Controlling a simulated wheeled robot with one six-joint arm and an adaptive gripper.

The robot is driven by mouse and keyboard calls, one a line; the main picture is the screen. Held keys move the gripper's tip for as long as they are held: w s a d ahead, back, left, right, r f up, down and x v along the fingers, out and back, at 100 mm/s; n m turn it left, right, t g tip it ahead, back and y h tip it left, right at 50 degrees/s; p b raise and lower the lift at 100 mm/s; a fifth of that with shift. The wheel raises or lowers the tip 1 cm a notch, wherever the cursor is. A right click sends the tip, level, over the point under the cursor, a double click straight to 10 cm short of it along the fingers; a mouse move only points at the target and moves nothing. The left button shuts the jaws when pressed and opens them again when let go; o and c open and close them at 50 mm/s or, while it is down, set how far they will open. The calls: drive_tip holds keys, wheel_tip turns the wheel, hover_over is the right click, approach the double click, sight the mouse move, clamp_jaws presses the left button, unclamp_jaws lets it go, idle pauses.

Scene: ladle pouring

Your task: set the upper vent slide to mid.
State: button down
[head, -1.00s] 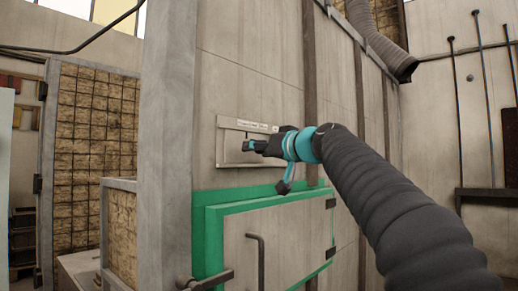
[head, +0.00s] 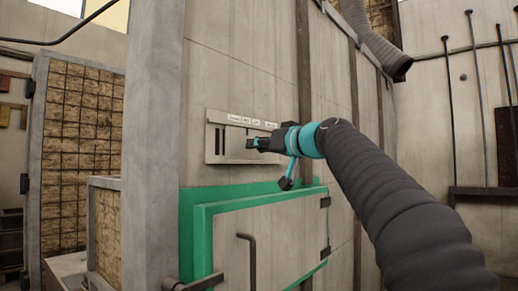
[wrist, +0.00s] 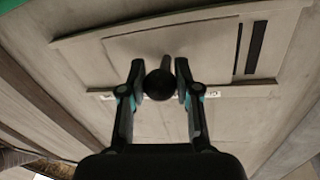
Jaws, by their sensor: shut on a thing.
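The upper vent (head: 212,159) is a pale rectangular frame on the wall, above a green-edged door. Its sliding plate (head: 236,146) sits inside the frame, and dark open slots (head: 220,140) show at its left. A strip of small white labels (head: 250,121) runs along the top; I cannot read them clearly. My gripper (head: 255,144) is at the plate from the right and hides part of it. In the wrist view the fingers (wrist: 160,70) close around the slide's dark round knob (wrist: 159,85). The slots appear at the right there (wrist: 252,48).
Below is the green-framed door (head: 262,196) with a dark handle (head: 250,258) sticking out. A grey pillar (head: 155,130) stands close at the left. A dark vertical strip (head: 304,70) runs up the wall near my gripper. Long rods (head: 452,110) hang at the far right.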

drive_tip(key=c, duration=0.8)
unclamp_jaws()
drive_tip(key=shift+w, duration=0.15)
drive_tip(key=shift+d, duration=0.15)
drive_tip(key=shift+d, duration=0.15)
drive_tip(key=v, duration=1.1)
drive_tip(key=shift+s+d, duration=0.2)
drive_tip(key=shift+s, duration=0.15)
